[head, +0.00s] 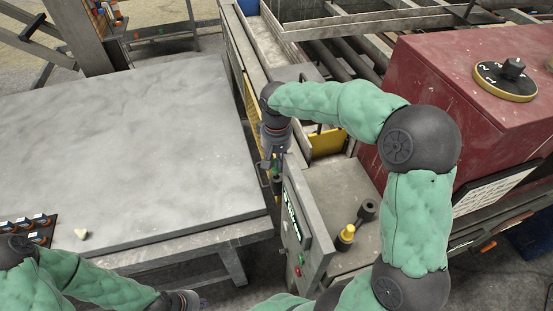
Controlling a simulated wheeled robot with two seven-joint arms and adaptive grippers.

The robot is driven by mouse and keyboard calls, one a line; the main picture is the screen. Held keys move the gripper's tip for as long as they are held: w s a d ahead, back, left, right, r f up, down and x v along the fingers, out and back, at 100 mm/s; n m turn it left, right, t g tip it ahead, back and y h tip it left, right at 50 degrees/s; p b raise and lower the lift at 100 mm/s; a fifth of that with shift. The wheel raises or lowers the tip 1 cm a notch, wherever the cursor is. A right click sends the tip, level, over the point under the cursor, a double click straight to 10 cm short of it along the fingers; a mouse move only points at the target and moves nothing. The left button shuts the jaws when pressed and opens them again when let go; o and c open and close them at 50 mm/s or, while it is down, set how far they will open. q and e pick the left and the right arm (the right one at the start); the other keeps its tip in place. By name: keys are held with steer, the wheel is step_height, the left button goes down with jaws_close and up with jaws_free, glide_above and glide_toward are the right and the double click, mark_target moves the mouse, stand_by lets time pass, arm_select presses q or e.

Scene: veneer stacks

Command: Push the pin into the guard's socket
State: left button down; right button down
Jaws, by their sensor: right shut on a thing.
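My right gripper (274,170) points down at the edge between the grey table and the machine, beside the control box. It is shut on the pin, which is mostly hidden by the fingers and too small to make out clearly. The yellow guard (327,142) shows as a panel behind and right of the gripper, and a yellow mesh part (247,112) stands to its left. The socket cannot be made out, so I cannot tell whether the pin touches it. My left gripper (188,302) is low at the bottom edge, away from the guard; its fingers are not clear.
The large grey table (130,140) is mostly clear, with a small pale piece (82,233) and a dark rack (30,228) at its front left. The control box (297,225) stands close to the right gripper. A red machine housing (450,90) fills the right.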

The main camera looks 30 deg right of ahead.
steer(key=shift+r, duration=0.15)
steer(key=shift+r+p, duration=0.7)
steer(key=shift+r, duration=0.05)
stand_by(0.3)
steer(key=shift+m, duration=0.8)
steer(key=shift+f+b, duration=0.8)
steer(key=shift+f, duration=0.2)
steer(key=shift+r, duration=0.2)
steer(key=shift+r+p, duration=0.75)
steer(key=shift+r, duration=0.05)
